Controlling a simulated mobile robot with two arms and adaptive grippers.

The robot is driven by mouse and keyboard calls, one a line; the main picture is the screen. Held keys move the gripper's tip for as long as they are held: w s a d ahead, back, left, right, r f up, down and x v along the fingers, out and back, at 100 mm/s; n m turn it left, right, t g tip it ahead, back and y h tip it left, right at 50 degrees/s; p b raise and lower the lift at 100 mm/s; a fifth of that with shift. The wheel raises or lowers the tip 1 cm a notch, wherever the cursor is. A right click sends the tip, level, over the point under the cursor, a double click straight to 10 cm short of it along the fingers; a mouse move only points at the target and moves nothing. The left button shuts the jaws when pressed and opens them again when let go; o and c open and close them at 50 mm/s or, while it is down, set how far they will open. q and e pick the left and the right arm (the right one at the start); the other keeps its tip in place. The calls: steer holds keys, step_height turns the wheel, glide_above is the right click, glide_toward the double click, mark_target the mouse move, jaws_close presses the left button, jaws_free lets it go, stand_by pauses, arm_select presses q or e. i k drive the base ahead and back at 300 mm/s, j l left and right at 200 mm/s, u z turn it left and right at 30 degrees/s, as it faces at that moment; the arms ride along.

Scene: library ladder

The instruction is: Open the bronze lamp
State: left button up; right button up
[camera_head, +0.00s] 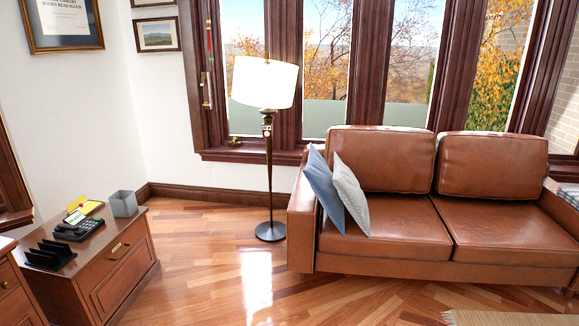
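The bronze lamp (269,190) is a floor lamp with a slim dark bronze pole and a white drum shade (264,83). It stands upright on a round dark base (270,231) on the wood floor, between the wooden cabinet and the sofa. A small fitting (267,130) with a pale and reddish mark sits on the pole just below the shade. I cannot tell whether the lamp is lit. Neither of my grippers shows in the head view.
A brown leather sofa (385,240) with two pillows stands right of the lamp. A wooden cabinet (125,265) with a telephone (80,228) and a grey cup (123,204) is at the left. Windows are behind. The floor (215,285) in front of the lamp is clear.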

mark_target(270, 230)
steer(key=i+j+u, duration=0.1)
steer(key=i+u, duration=0.15)
steer(key=i, duration=0.35)
steer(key=i+u, duration=0.25)
steer(key=i, duration=0.3)
steer(key=i+l+u, duration=0.25)
steer(key=i, duration=0.35)
steer(key=i+l+u, duration=0.1)
steer(key=i+u, duration=0.15)
steer(key=i, duration=0.85)
steer(key=i+j+z, duration=0.15)
steer(key=i, duration=0.3)
steer(key=i+j, duration=0.1)
steer(key=i, duration=0.4)
steer(key=l+z, duration=0.05)
